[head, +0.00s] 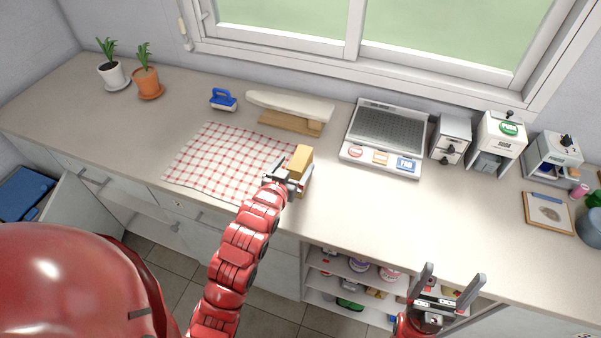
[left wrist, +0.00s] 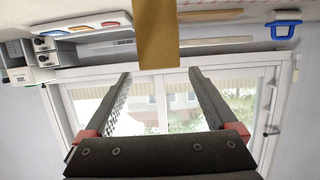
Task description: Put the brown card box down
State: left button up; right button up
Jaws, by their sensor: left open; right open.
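The brown card box (head: 301,157) is upright at the right edge of the red-checked cloth (head: 225,160) on the counter. My left gripper (head: 287,179) is open just in front of the box, on its near side. In the left wrist view the box (left wrist: 157,35) shows at the top, in line with the gap between the open fingers (left wrist: 160,75), with space on both sides. The box's base is partly hidden by the gripper in the head view. My right gripper (head: 451,280) is open and empty in front of the counter, at lower right.
An ironing board (head: 290,107) and a blue brush (head: 223,99) are behind the cloth. A silver tray unit (head: 385,135) and small dispensers (head: 497,140) stand to the right. Potted plants (head: 147,82) are at left. The counter (head: 370,210) right of the box is clear.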

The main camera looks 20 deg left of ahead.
aim_at(300, 159)
pick_arm(q)
jog(key=shift+p+x, duration=1.65)
jog(key=shift+x, duration=0.45)
jog(key=shift+w+a+f, duration=0.1)
jog(key=shift+w+f, duration=0.45)
jog(key=shift+f, duration=0.05)
grip_shut()
